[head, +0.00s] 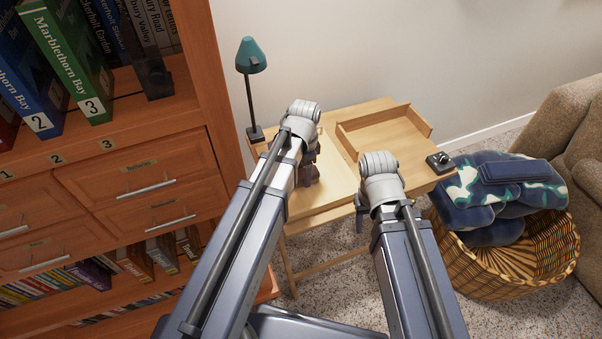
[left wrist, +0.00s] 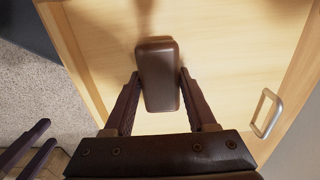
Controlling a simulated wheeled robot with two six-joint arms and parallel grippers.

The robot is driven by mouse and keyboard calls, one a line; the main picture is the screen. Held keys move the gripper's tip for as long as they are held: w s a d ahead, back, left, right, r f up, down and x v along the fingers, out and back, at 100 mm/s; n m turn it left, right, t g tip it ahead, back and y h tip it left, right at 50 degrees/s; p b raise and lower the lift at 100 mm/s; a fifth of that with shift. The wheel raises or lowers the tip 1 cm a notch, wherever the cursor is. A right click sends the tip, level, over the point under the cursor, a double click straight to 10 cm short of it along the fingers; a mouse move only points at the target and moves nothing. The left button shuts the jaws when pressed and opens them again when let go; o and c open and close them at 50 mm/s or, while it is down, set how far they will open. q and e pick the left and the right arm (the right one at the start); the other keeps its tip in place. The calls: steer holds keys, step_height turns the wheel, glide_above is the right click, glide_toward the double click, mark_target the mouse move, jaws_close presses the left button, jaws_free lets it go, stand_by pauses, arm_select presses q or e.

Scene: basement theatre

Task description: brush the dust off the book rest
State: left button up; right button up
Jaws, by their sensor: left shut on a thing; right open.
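The book rest is a pale wooden panel with a raised rim, on the small desk in the head view (head: 332,182). It fills much of the left wrist view (left wrist: 220,60). My left gripper (head: 309,172) is over it, shut on a brown, rounded block, which I take for the brush (left wrist: 158,62). The block's underside is hidden, so I cannot tell if it touches the panel. Dim darker patches show on the panel near the top; I cannot tell dust from shadow. My right gripper (head: 361,218) is open and empty by the desk's front edge.
An open wooden tray (head: 384,133) is at the desk's back right. A green lamp (head: 251,60) stands at its back left, and a small dark item (head: 440,162) at its right corner. A bookcase (head: 110,180) is at left; a wicker basket (head: 520,265) with blue cloth is at right.

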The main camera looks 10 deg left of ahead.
mark_target(314, 169)
arm_select(q)
steer(key=shift+w+d+f, duration=0.1)
steer(key=shift+w+d, duration=0.75)
steer(key=shift+d, duration=0.3)
steer(key=shift+d, duration=0.1)
steer(key=shift+w+d, duration=1)
steer(key=shift+d, duration=0.3)
steer(key=shift+w+d, duration=0.5)
steer(key=shift+d, duration=0.2)
steer(key=shift+w+d, duration=0.5)
steer(key=shift+d, duration=0.2)
steer(key=shift+w+a, duration=0.1)
